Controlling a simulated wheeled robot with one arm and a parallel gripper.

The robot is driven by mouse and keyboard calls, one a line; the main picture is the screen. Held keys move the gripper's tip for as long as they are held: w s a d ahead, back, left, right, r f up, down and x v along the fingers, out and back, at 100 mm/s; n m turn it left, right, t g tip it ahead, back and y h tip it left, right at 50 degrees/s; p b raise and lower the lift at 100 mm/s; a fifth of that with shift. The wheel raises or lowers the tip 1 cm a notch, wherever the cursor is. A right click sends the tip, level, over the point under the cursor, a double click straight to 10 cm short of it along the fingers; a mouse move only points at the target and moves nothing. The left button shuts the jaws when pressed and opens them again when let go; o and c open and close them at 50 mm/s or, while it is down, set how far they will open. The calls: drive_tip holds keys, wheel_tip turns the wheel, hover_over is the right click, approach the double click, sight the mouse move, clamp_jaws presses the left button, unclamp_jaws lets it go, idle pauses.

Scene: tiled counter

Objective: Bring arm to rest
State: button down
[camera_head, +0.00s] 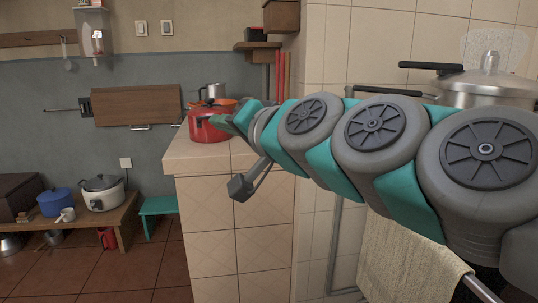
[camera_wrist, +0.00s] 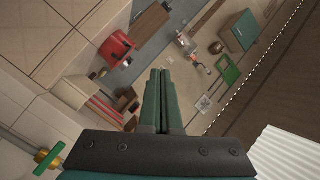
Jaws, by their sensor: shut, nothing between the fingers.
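My arm stretches from the right edge toward the left in the head view, over the front of the tiled counter (camera_head: 212,160). My gripper (camera_head: 207,117) is at the arm's far left end, in front of a red pot (camera_head: 206,134) on the counter, and partly overlaps it in the picture. Whether it touches the pot cannot be told. In the wrist view my gripper (camera_wrist: 160,75) shows its two green fingers together, with nothing between them. The red pot also shows in the wrist view (camera_wrist: 117,47), to the left of the fingers and apart from them.
A large metal pressure cooker (camera_head: 485,85) stands behind my arm at the right. A towel (camera_head: 410,258) hangs below the arm. A low wooden bench (camera_head: 95,222) holds a blue pot (camera_head: 56,202) and a white cooker (camera_head: 102,194). The tiled floor left of the counter has free room.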

drive_tip(key=s+d+f+n+g+h, duration=0.1)
drive_tip(key=s+d+f+g+h, duration=0.15)
drive_tip(key=f, duration=0.65)
drive_tip(key=s+d+f+n+g+h, duration=0.1)
drive_tip(key=s+d+f+g, duration=0.25)
drive_tip(key=f, duration=0.55)
drive_tip(key=s+d+f+n+g+h, duration=0.1)
drive_tip(key=s+d+f+g+h, duration=0.15)
drive_tip(key=f, duration=0.65)
drive_tip(key=s+d+f+g+h, duration=0.2)
drive_tip(key=s+d+f, duration=0.4)
drive_tip(key=s, duration=0.3)
drive_tip(key=s+d+f+g+h, duration=0.2)
drive_tip(key=s+d+f+g, duration=0.2)
drive_tip(key=s+d+f, duration=0.2)
drive_tip(key=s+d, duration=0.2)
drive_tip(key=s, duration=0.1)
drive_tip(key=shift+s+f+m+g, duration=0.25)
drive_tip(key=shift+s+m+g, duration=0.1)
drive_tip(key=shift+m, duration=0.05)
